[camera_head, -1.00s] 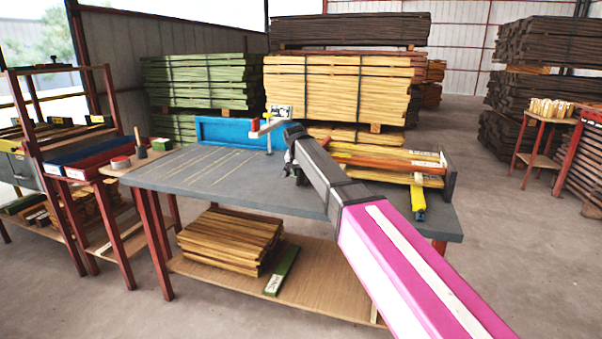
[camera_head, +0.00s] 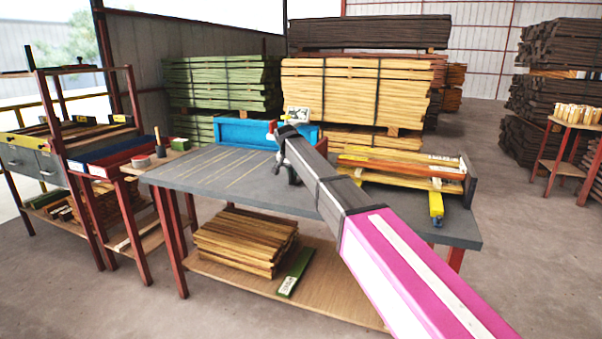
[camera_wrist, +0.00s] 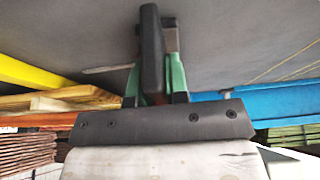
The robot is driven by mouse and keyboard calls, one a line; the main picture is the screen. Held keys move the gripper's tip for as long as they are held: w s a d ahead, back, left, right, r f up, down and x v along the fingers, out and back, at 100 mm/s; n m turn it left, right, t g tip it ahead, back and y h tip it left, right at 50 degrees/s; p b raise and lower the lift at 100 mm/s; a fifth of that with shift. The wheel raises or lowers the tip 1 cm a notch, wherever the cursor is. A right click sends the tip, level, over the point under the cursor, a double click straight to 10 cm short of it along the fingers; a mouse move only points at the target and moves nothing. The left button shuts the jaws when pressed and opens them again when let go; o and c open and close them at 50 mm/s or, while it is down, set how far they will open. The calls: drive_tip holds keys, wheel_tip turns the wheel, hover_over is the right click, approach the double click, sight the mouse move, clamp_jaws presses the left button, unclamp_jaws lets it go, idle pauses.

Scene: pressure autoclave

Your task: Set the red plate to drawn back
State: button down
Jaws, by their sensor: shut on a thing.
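In the wrist view, my gripper (camera_wrist: 152,50) has green and black fingers close to the dark grey tabletop. It is shut on a narrow reddish-brown piece (camera_wrist: 171,40), of which only a thin strip shows beside the dark finger. I cannot tell whether this piece is the red plate. A small red part (camera_head: 271,126) shows just left of the arm's far end, in front of a blue tray-like box (camera_head: 240,132) on the bench. No whole red plate is visible.
The grey bench (camera_head: 215,185) is clear on its left half. Boards (camera_head: 395,160) with a yellow bar (camera_head: 436,205) lie on its right. A rack with blue and red trays (camera_head: 125,150) stands left. Timber stacks (camera_head: 355,90) rise behind, and a small stool (camera_head: 560,145) stands far right.

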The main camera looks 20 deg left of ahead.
drive_tip(key=shift+a, duration=0.3)
drive_tip(key=c, duration=1.1)
unclamp_jaws()
drive_tip(key=shift+r, duration=0.15)
drive_tip(key=v, duration=1)
drive_tip(key=shift+s+r, duration=0.1)
drive_tip(key=shift+r, duration=0.15)
